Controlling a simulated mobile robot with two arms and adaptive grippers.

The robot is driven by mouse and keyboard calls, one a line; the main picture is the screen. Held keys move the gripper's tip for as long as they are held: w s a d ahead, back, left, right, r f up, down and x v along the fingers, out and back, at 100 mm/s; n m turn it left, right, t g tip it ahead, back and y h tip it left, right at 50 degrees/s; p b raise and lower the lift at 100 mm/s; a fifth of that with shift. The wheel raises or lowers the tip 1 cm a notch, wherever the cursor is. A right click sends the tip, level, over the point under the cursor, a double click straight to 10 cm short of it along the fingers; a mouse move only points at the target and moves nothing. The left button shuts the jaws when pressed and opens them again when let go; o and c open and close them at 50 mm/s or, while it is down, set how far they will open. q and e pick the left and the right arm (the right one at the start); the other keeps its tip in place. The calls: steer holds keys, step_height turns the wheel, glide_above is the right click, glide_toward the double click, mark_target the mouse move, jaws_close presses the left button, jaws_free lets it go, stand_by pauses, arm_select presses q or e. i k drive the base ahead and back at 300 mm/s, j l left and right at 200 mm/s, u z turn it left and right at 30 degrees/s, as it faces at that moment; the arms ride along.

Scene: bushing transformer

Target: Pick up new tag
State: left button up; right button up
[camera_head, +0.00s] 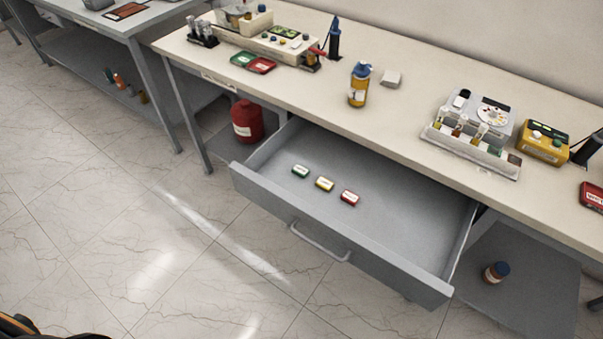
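Three small tag-like blocks lie in a row inside the open grey drawer (400,205): a green one (300,171), a yellow one (324,184) and a red one (349,198), each with a pale label. They are apart from each other, near the drawer's front left. I cannot tell which is the new tag. A green tag (243,58) and a red tag (262,65) lie side by side on the bench at the left. Another red tag (592,196) sits at the right edge. Neither gripper is in view; only a dark, orange-edged part of mine shows at the lower left corner.
The drawer, with its front handle (320,242), juts out below the beige bench (330,120). On the bench stand a yellow bottle with blue cap (359,86), a vial rack (470,150) and a yellow device (543,143). A red canister (247,121) stands below. The foreground floor is clear.

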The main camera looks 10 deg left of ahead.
mark_target(302, 171)
steer(key=i+j+u, duration=0.1)
steer(key=i+j, duration=0.8)
